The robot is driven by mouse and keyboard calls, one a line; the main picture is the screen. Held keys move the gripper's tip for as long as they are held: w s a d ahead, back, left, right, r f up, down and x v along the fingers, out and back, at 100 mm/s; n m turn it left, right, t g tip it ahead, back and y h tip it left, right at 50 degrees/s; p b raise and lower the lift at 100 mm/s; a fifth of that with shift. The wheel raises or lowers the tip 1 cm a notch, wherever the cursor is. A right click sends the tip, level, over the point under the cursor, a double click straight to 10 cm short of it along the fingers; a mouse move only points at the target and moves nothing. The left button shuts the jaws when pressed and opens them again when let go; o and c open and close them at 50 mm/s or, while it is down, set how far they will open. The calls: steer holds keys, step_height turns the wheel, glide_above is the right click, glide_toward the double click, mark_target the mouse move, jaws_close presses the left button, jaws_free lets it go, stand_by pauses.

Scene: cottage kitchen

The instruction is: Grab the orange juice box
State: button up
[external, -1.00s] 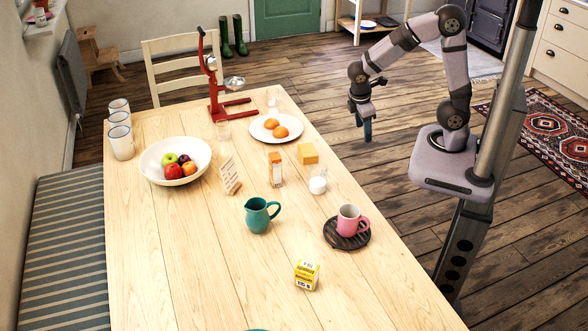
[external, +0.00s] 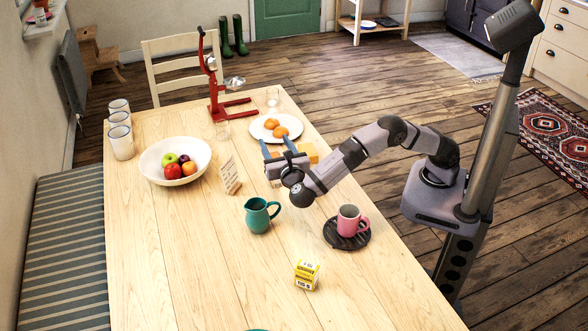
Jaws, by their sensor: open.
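Near my gripper are a plate (external: 258,132) with oranges, a yellow block (external: 309,152), a small card stand (external: 230,176) and a teal jug (external: 258,216). A pink mug (external: 349,221) and a yellow box (external: 306,274) stand closer. The table's left front is clear.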

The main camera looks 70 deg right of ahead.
mark_target(272, 153)
steer(key=shift+f, duration=3.55)
steer(key=shift+x, duration=2.6)
steer(key=c, duration=1.3)
